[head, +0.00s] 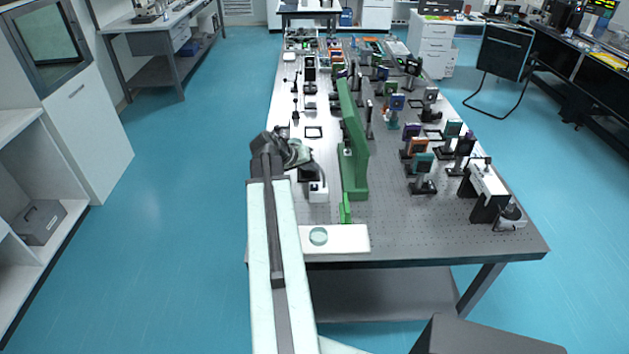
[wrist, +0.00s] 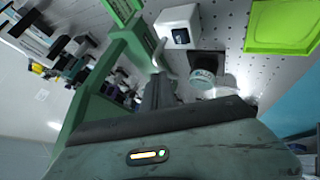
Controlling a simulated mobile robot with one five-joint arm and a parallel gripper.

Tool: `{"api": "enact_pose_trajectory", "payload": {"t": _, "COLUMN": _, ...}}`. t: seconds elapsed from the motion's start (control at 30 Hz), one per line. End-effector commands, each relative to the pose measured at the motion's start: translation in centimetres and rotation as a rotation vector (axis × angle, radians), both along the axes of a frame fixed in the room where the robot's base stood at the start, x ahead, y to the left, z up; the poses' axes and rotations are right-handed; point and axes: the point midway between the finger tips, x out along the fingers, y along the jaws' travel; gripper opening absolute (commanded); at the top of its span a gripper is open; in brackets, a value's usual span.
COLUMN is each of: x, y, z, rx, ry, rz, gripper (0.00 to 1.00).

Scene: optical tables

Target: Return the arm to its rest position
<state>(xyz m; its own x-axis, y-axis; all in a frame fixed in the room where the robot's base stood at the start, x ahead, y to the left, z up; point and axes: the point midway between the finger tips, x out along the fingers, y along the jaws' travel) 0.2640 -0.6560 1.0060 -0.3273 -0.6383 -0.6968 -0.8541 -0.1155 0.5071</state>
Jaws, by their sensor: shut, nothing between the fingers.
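My arm reaches forward from the bottom of the head view over the near left part of a long optical table (head: 400,225). My gripper (head: 300,156) is at its end, above the table, left of a tall green panel (head: 354,165). In the wrist view my gripper (wrist: 160,88) is shut, with nothing between its fingers. A small round lens-like piece (wrist: 203,78) shows just beyond and right of the fingers, apart from them as far as I can tell.
A white box (wrist: 178,27) and a bright green tray (wrist: 283,26) show in the wrist view. Several mounted optics stand right of the panel. The blue floor at left is clear.

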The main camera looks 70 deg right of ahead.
Motion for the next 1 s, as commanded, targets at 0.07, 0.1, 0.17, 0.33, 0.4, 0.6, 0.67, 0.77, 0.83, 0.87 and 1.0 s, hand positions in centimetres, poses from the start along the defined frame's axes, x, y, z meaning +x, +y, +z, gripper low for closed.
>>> {"api": "enact_pose_trajectory", "payload": {"t": 0.07, "x": 0.0, "y": 0.0, "z": -0.1, "rx": 0.000, "ry": 0.000, "rz": 0.000, "gripper": 0.00}}
{"api": "enact_pose_trajectory", "payload": {"t": 0.1, "x": 0.0, "y": 0.0, "z": -0.1, "rx": 0.000, "ry": 0.000, "rz": 0.000, "gripper": 0.00}}
{"api": "enact_pose_trajectory", "payload": {"t": 0.17, "x": 0.0, "y": 0.0, "z": -0.1, "rx": 0.000, "ry": 0.000, "rz": 0.000, "gripper": 0.00}}
{"api": "enact_pose_trajectory", "payload": {"t": 0.33, "x": 0.0, "y": 0.0, "z": -0.1, "rx": 0.000, "ry": 0.000, "rz": 0.000, "gripper": 0.00}}
{"api": "enact_pose_trajectory", "payload": {"t": 0.4, "x": 0.0, "y": 0.0, "z": -0.1, "rx": 0.000, "ry": 0.000, "rz": 0.000, "gripper": 0.00}}
{"api": "enact_pose_trajectory", "payload": {"t": 0.6, "x": 0.0, "y": 0.0, "z": -0.1, "rx": 0.000, "ry": 0.000, "rz": 0.000, "gripper": 0.00}}
{"api": "enact_pose_trajectory", "payload": {"t": 0.67, "x": 0.0, "y": 0.0, "z": -0.1, "rx": 0.000, "ry": 0.000, "rz": 0.000, "gripper": 0.00}}
{"api": "enact_pose_trajectory", "payload": {"t": 0.77, "x": 0.8, "y": 0.3, "z": -0.1, "rx": 0.000, "ry": 0.000, "rz": 0.012, "gripper": 0.00}}
{"api": "enact_pose_trajectory", "payload": {"t": 0.83, "x": 3.2, "y": 1.1, "z": -0.1, "rx": 0.000, "ry": 0.000, "rz": 0.049, "gripper": 0.00}}
{"api": "enact_pose_trajectory", "payload": {"t": 0.87, "x": 4.8, "y": 1.8, "z": -0.1, "rx": 0.000, "ry": 0.000, "rz": 0.075, "gripper": 0.00}}
{"api": "enact_pose_trajectory", "payload": {"t": 1.0, "x": 15.0, "y": 7.2, "z": -0.2, "rx": 0.001, "ry": -0.002, "rz": 0.242, "gripper": 0.00}}
